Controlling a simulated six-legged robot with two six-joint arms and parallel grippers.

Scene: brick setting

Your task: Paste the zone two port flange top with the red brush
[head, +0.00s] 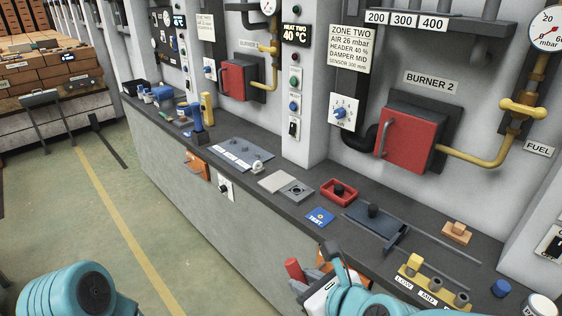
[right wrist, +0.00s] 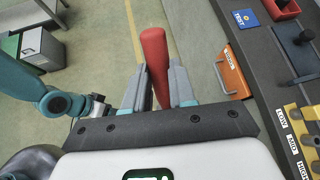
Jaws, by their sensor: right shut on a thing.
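My right gripper (right wrist: 157,85) is shut on a red rod-like piece (right wrist: 154,55), which looks like the handle of the red brush. The red end (head: 293,268) also shows at the bottom of the head view, in front of the bench edge. Its bristles cannot be made out. A grey square plate with a round hole (head: 297,191) lies flat on the bench beside a pale plate; it looks like a port flange, but I cannot tell if it is the zone two one. My left arm shows partly; its jaws are not clear.
The dark bench (head: 375,262) runs along the wall. On it are a red tray (head: 339,193) with a black knob, a blue TEST card (head: 320,217), a dark flat tool (head: 376,222) and a yellow LOW/MID block (head: 432,278). The red burner door (head: 408,140) juts out above.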

